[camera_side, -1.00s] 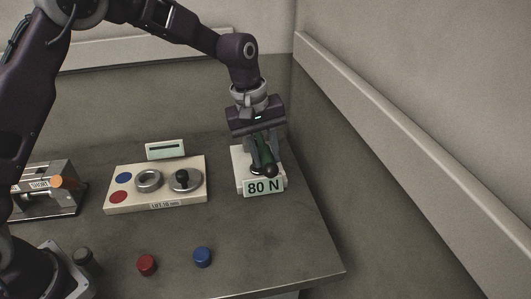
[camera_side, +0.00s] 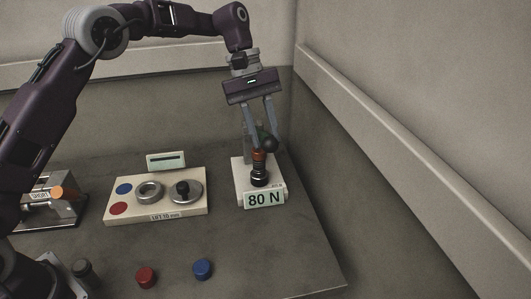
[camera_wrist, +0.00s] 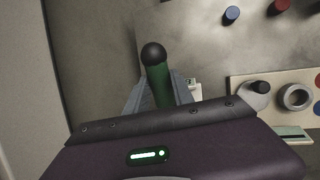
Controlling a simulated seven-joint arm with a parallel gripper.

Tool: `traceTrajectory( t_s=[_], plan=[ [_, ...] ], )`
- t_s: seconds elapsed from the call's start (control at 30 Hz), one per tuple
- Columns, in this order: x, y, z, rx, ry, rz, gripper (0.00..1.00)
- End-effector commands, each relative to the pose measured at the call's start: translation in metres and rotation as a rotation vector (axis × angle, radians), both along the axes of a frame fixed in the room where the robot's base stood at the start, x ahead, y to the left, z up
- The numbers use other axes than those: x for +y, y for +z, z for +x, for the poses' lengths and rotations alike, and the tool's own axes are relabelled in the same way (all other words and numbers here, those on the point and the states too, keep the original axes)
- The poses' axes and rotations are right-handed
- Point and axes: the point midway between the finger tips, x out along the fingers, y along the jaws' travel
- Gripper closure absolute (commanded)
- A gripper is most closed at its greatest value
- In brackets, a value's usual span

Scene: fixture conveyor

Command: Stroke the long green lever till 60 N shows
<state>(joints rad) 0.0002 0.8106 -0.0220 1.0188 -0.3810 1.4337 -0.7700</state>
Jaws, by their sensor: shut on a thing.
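The long green lever (camera_wrist: 158,84) with a black ball knob (camera_wrist: 153,53) stands between my gripper's fingers in the wrist view. My gripper (camera_wrist: 160,92) is shut on it below the knob. In the side view the knob (camera_side: 269,145) shows at the fingertips, and most of the green bar is hidden behind the fingers and knob. An orange-brown and black post (camera_side: 259,168) stands on the white base (camera_side: 241,178) in front of the lever. The display (camera_side: 264,199) on the base's front reads 80 N.
A beige panel (camera_side: 155,212) with blue and red discs, a ring and a black-knobbed disc lies to the left. Loose red (camera_side: 147,277) and blue (camera_side: 203,269) caps lie in front. A wall stands close on the right.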

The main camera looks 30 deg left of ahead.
Motion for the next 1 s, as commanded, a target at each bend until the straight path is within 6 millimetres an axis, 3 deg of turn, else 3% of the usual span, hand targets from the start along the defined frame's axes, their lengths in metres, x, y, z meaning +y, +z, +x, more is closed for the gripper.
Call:
traceTrajectory(
  t_s=[0.43, 0.47, 0.57, 1.0],
  plan=[
    [0.004, 0.0108, 0.0041, 0.029, -0.002, -0.038, 1.0],
    [0.004, 0.0108, 0.0041, 0.029, -0.002, -0.038, 0.69],
    [0.004, 0.0106, 0.0038, 0.029, -0.002, -0.037, 0.5],
    [0.0038, 0.0101, 0.0033, 0.032, -0.002, -0.037, 0.5]
  ],
)
